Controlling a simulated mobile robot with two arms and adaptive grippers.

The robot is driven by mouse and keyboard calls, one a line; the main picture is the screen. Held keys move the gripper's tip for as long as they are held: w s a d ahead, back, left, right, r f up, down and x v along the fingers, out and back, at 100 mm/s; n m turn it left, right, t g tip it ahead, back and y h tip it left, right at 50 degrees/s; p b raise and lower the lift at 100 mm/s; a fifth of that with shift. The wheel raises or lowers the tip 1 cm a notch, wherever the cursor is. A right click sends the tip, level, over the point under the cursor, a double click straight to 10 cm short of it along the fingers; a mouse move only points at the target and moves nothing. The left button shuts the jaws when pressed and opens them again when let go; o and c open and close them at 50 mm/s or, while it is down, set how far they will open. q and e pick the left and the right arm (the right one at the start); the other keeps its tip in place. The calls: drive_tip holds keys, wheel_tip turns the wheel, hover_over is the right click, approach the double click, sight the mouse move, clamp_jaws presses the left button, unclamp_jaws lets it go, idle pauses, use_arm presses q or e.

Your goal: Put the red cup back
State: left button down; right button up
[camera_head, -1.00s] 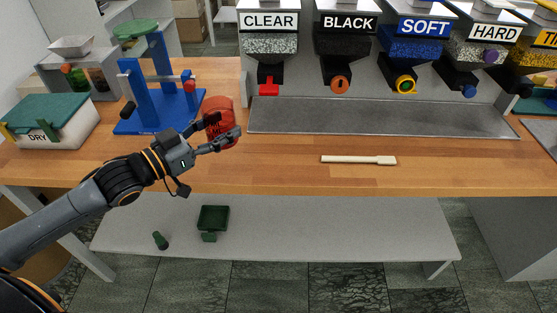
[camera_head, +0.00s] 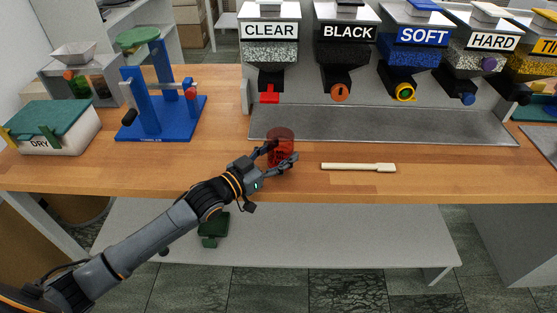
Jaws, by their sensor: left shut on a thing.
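The red cup (camera_head: 281,141) is see-through and appears upright, near the front left corner of the grey tray below the dispensers. My left gripper (camera_head: 280,160) is shut on the red cup, with its fingers around the cup's lower part. I cannot tell whether the cup's base touches the wooden counter. My right gripper is not in view.
A cream spatula-like tool (camera_head: 358,167) lies on the wooden counter (camera_head: 130,172), right of the cup. The grey tray (camera_head: 400,122) lies under labelled dispensers (camera_head: 269,50). A blue press (camera_head: 160,115) and a DRY box (camera_head: 52,126) stand left. The counter between press and cup is clear.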

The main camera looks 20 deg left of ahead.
sight(271, 166)
use_arm(q)
drive_tip(key=shift+f, duration=1.35)
drive_tip(key=shift+f, duration=0.1)
drive_tip(key=shift+c, duration=2.2)
unclamp_jaws()
drive_tip(key=shift+s+a, duration=0.1)
drive_tip(key=shift+s+a, duration=0.2)
drive_tip(key=shift+s, duration=0.15)
drive_tip(key=v, duration=1.1)
